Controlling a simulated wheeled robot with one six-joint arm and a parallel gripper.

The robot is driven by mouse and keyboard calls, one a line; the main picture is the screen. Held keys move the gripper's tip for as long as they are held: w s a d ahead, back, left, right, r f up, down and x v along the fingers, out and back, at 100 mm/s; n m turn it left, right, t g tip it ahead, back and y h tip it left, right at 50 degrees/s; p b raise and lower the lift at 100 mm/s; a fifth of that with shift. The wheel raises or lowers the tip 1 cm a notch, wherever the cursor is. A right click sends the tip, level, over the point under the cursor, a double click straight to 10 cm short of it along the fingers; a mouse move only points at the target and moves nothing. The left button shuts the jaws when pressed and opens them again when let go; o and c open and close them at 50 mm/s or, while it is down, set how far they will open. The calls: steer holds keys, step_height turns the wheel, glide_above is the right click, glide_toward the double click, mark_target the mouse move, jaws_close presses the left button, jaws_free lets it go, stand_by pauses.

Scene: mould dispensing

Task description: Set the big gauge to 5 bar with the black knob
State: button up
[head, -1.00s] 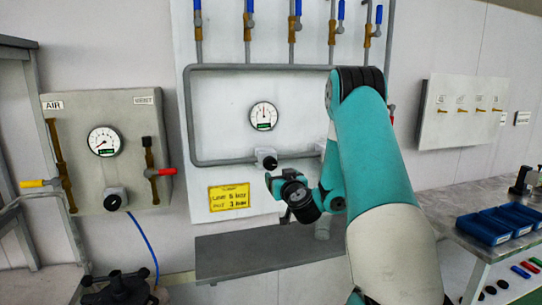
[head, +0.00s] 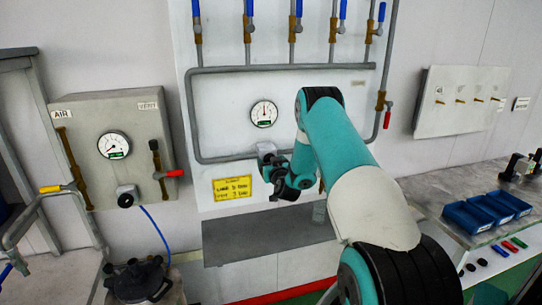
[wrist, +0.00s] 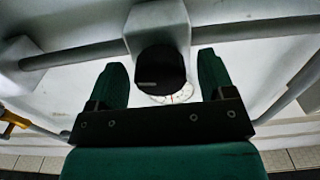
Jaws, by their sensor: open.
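The round white gauge (head: 264,114) on the white wall panel has its needle pointing about straight up; its numbers are too small to read. The regulator (head: 266,148) sits below it on the grey pipe. Its black knob (wrist: 160,72) shows in the wrist view, with a slice of the gauge dial (wrist: 178,96) behind it. My gripper (wrist: 161,60) is open, with one green finger on each side of the knob and a visible gap on both sides. In the head view my gripper (head: 270,168) is at the regulator and hides the knob.
A grey AIR box (head: 150,115) at left has its own gauge (head: 114,145) and a black knob (head: 126,199). A yellow sign (head: 232,188) hangs below the pipe (head: 225,158). A grey shelf (head: 235,240) lies below. Blue bins (head: 468,216) stand on the right bench.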

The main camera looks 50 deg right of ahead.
steer(key=shift+w+d, duration=0.1)
steer(key=shift+w, duration=0.05)
steer(key=c, duration=0.9)
steer(key=shift+f+m+b, duration=0.25)
steer(key=shift+m+b, duration=0.75)
steer(key=shift+b, duration=0.25)
steer(key=shift+c, duration=0.2)
steer(key=m+b, duration=0.1)
steer(key=m, duration=0.2)
steer(key=shift+r+b, duration=0.25)
steer(key=shift+b, duration=0.1)
steer(key=o, duration=0.9)
steer(key=shift+o, duration=0.2)
